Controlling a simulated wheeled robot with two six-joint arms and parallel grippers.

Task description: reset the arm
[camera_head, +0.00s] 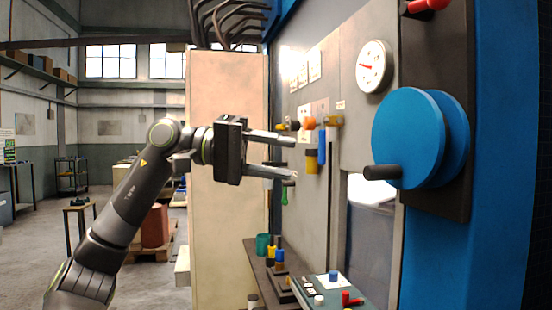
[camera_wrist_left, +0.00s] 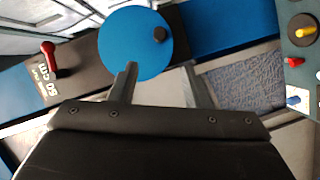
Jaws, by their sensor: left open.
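My left gripper (camera_head: 293,157) reaches in from the left at mid-height in the head view. Its two fingers are spread, one above the other, and point right toward the machine panel (camera_head: 300,85). Nothing shows between the fingers. In the left wrist view the same gripper (camera_wrist_left: 162,80) has its fingers apart, with a blue disc (camera_wrist_left: 135,42) beyond them. I cannot tell from these views whether the fingertips touch anything on the panel. My right gripper is in neither view.
The panel carries a large blue handwheel (camera_head: 410,135) with a dark knob, a round gauge (camera_head: 373,66), a red lever (camera_head: 428,4) and small coloured knobs. A shelf with small items (camera_head: 268,262) and a control box (camera_head: 335,290) stand below. Open floor lies at the left.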

